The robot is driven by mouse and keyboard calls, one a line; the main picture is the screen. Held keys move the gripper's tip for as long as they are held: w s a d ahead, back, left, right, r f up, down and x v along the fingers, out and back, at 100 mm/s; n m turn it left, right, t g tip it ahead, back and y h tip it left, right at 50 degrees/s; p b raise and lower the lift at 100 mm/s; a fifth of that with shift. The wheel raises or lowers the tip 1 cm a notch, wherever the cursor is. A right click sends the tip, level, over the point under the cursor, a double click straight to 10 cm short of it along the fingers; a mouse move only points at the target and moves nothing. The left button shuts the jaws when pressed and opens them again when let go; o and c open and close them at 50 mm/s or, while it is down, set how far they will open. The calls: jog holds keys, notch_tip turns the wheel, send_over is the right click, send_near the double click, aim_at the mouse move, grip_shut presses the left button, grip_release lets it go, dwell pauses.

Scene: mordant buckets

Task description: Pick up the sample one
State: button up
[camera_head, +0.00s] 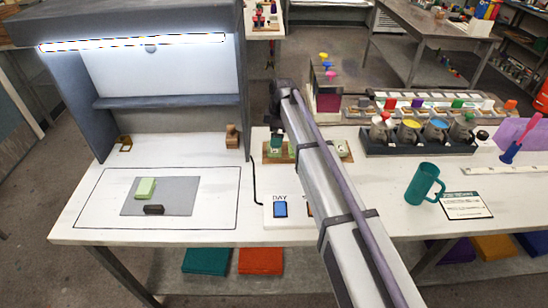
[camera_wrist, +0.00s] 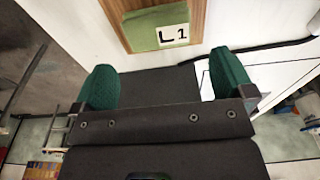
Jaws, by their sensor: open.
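My gripper (camera_wrist: 164,78) is open, its two green fingers apart with nothing between them. Ahead of it in the wrist view, a green sample block with a white label reading "L 1" (camera_wrist: 155,28) lies on a wooden board (camera_wrist: 197,22). In the head view my gripper (camera_head: 276,142) is over the left end of the wooden board (camera_head: 270,158), right of the light booth. My arm hides the middle of the board. Another green piece (camera_head: 341,148) shows at its right end. A light green block (camera_head: 145,188) lies on the grey mat (camera_head: 180,196) in front of the booth.
A dark block (camera_head: 153,209) lies on the mat. A small wooden item (camera_head: 232,136) stands by the booth wall (camera_head: 70,90). A "DAY" switch panel (camera_head: 280,210) is at the front. A rack of jars (camera_head: 420,145) and a teal mug (camera_head: 422,184) are at the right.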

aim_at(271, 153)
jog(key=f+b, duration=0.5)
jog(key=f, duration=0.1)
jog(key=shift+a, duration=0.2)
jog(key=shift+r, duration=0.2)
jog(key=c, duration=0.8)
jog(key=shift+o, duration=0.2)
